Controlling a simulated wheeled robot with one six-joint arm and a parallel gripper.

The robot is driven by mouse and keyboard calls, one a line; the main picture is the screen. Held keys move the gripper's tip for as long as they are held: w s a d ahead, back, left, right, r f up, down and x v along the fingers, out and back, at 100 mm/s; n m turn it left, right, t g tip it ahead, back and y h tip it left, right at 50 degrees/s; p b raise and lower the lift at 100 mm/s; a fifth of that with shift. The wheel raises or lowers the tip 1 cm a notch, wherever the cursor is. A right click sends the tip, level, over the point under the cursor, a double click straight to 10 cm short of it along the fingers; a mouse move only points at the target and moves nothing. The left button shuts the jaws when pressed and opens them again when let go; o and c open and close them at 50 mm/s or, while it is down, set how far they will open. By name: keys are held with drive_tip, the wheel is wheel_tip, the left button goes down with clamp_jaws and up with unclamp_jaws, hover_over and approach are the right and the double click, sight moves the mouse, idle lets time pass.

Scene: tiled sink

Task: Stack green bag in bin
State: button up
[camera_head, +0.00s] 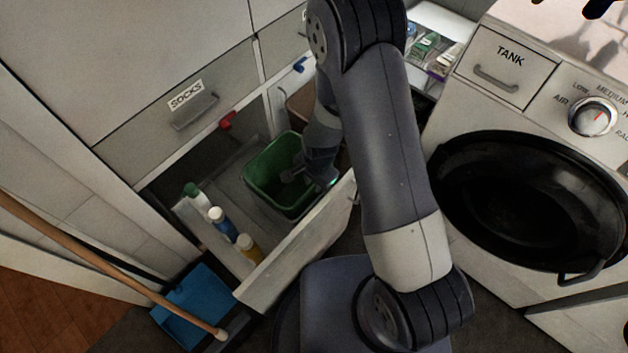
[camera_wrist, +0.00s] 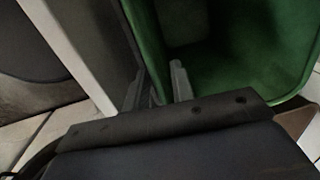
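A green open-topped bin (camera_head: 262,165) stands in the pulled-out drawer. It also shows in the wrist view (camera_wrist: 235,45), where its inside is dark green and looks empty as far as I can see. My gripper (camera_head: 292,173) is at the bin's near right side, pointing down into its opening. In the wrist view my gripper (camera_wrist: 158,88) has its two fingers apart, one against the inside of the bin and one by its outer wall, with the bin's edge between them. I cannot tell whether they touch it. I see no separate green bag.
Several bottles, including a blue one (camera_head: 222,223), line the left of the open drawer (camera_head: 300,255). A blue dustpan (camera_head: 193,303) and broom stick (camera_head: 110,265) lie at lower left. A washing machine (camera_head: 500,130) stands right. Cabinet fronts (camera_head: 130,60) rise behind the drawer.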

wheel_tip(320, 180, up, 12)
drive_tip(key=p, duration=0.1)
drive_tip(key=shift+s+d+r, duration=0.15)
drive_tip(key=shift+s+d, duration=0.2)
drive_tip(key=shift+d, duration=0.05)
drive_tip(key=f, duration=0.4)
drive_tip(key=f+b, duration=0.1)
drive_tip(key=f, duration=0.3)
drive_tip(key=f+b, duration=0.1)
drive_tip(key=f, duration=0.4)
drive_tip(key=shift+w+a, duration=0.35)
drive_tip(key=shift+a, duration=0.05)
drive_tip(key=shift+r+p, duration=0.6)
drive_tip(key=shift+r, duration=0.75)
